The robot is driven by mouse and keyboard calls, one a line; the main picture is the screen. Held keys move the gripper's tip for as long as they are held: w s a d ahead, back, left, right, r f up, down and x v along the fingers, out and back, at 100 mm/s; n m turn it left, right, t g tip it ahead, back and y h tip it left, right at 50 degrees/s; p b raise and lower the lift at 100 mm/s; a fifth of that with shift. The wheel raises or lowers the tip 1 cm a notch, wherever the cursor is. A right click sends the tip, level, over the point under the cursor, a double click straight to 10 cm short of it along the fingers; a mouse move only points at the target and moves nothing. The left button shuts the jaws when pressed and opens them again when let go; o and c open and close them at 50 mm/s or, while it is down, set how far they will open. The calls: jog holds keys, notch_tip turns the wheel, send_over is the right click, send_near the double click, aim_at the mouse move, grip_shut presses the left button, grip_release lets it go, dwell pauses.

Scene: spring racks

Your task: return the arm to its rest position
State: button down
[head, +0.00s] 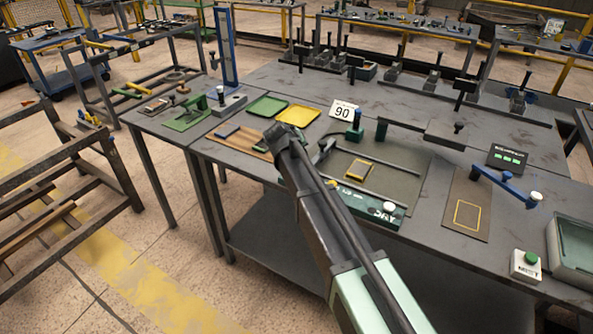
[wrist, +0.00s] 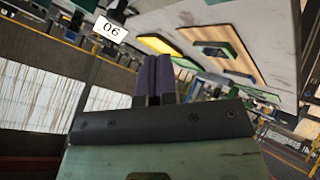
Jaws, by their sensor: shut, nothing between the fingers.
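My arm reaches from the bottom of the head view up over the front of the grey workbench (head: 262,76). Its far end is near the brown board, and the fingers cannot be made out there. In the wrist view my gripper (wrist: 154,78) shows two dark fingers side by side, closed together with nothing between them. Beyond the fingertips are a yellow tray (wrist: 160,44) and a brown board (wrist: 190,14). The yellow tray (head: 297,116) also shows in the head view, just beyond my arm's end.
A green tray (head: 267,106), a "90" sign (head: 343,111) and a green-edged fixture (head: 385,212) surround my arm. A blue-handled lever (head: 505,186), a push button (head: 526,264) and a grey-green bin (head: 575,250) stand at right. Open floor (head: 150,240) lies at left.

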jog(key=s+d+f+m+g, duration=0.1)
jog(key=s+d+m+g, duration=0.1)
jog(key=s+d, duration=0.5)
jog(key=s+d+f+m+g+y, duration=0.1)
jog(key=s+d+g, duration=0.3)
jog(key=s+d, duration=0.4)
jog(key=s+d+f+m+g+y, duration=0.1)
jog(key=s+d, duration=0.6)
jog(key=s, duration=1.1)
notch_tip(320, 180, down, 2)
jog(key=shift+s+d+f+m+g, duration=0.15)
jog(key=shift+d+m+g, duration=0.15)
jog(key=shift+m+g, duration=0.6)
